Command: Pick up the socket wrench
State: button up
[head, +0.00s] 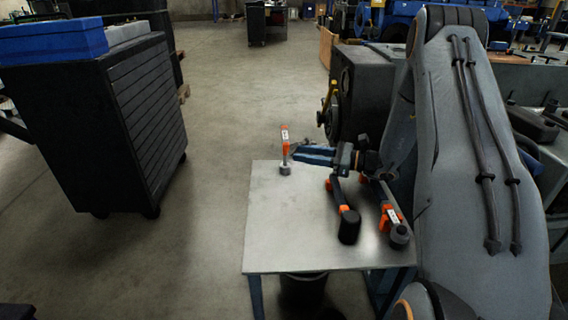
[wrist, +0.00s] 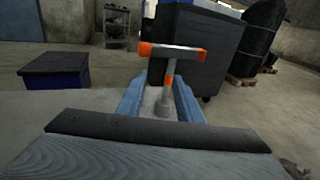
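A tool with an orange-and-grey handle and a round grey socket-like end (head: 285,169) stands upright at the far left corner of the grey table (head: 275,225); I take it to be the socket wrench. In the wrist view its handle, a crossbar with orange ends (wrist: 173,51), sits on top of a thin shaft. My gripper (head: 298,152) reaches in level from the right, its blue fingers close to the tool. In the wrist view the fingers (wrist: 160,98) are apart, with the shaft between them and gaps beside it. The gripper looks open.
A black tool with orange bands (head: 348,224) and another with an orange, labelled part (head: 390,215) lie on the table's right side. A dark drawer cabinet (head: 125,120) stands to the left. Open floor (head: 225,130) lies between cabinet and table.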

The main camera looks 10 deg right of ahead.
jog(key=t, duration=0.1)
send_over(289, 166)
jog(key=shift+s+r+m+p, duration=0.1)
jog(key=shift+m+p, duration=0.2)
jog(key=shift+p, duration=0.05)
jog(key=shift+r+p+x, duration=0.15)
jog(key=shift+p+x, duration=0.05)
jog(key=shift+x, duration=1.2)
jog(key=shift+r+p+x, duration=0.15)
jog(key=shift+p+x, duration=0.05)
jog(key=shift+x, duration=1.2)
jog(key=shift+d, duration=0.2)
grip_shut()
